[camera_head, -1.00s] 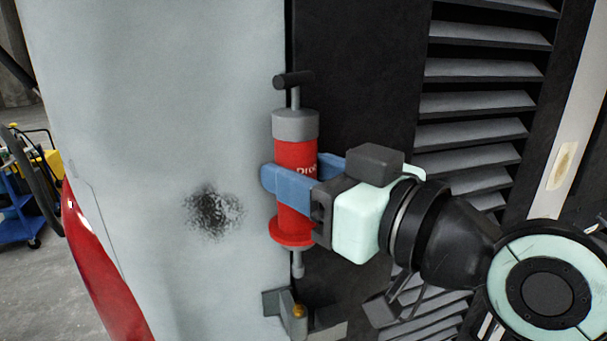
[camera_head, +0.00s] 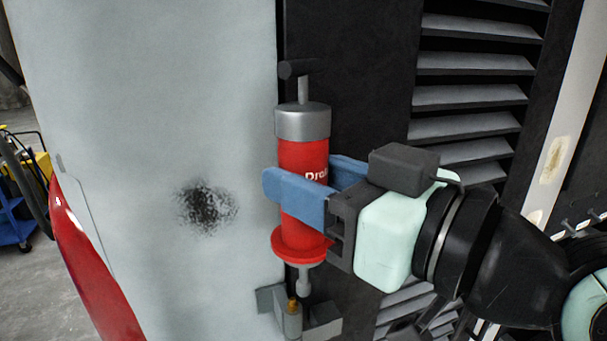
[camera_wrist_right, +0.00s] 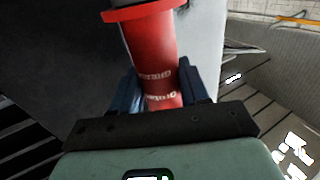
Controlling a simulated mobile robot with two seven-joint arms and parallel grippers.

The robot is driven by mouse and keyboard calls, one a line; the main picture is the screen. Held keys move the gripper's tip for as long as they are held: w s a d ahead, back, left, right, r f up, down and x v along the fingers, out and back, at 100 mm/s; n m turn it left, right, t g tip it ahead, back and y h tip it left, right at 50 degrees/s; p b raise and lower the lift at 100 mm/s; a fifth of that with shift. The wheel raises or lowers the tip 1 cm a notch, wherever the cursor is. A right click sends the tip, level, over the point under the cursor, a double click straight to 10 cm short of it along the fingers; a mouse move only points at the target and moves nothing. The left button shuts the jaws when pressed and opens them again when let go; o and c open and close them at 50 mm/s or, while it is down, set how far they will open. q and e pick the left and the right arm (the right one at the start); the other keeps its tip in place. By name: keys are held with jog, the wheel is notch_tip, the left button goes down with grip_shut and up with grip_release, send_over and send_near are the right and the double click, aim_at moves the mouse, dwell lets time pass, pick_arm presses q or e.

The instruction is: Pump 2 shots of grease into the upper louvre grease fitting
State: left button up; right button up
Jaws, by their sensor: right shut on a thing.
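A red grease gun (camera_head: 303,160) with a grey cap and a dark T-handle (camera_head: 299,68) stands upright in my right gripper (camera_head: 292,193). The blue fingers are shut around its red barrel. In the right wrist view the red barrel (camera_wrist_right: 152,60) lies between the two fingers (camera_wrist_right: 160,88). Its grey nozzle (camera_head: 303,281) points down. A brass-coloured fitting (camera_head: 292,304) sits on a grey bracket (camera_head: 288,322) just below the nozzle, slightly to its left. I cannot tell whether they touch. My left gripper is not in view.
A pale panel (camera_head: 150,100) with a dark smudge (camera_head: 205,207) is at left. Dark louvres (camera_head: 472,97) are behind my right arm. A red curved panel (camera_head: 90,265) and a blue cart (camera_head: 14,219) are at far left.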

jog(key=shift+s+d+b, duration=0.2)
jog(key=shift+s+d, duration=0.1)
jog(key=shift+s, duration=0.65)
jog(key=shift+s+d+b, duration=0.2)
jog(key=shift+s+d, duration=0.1)
jog(key=shift+s, duration=0.6)
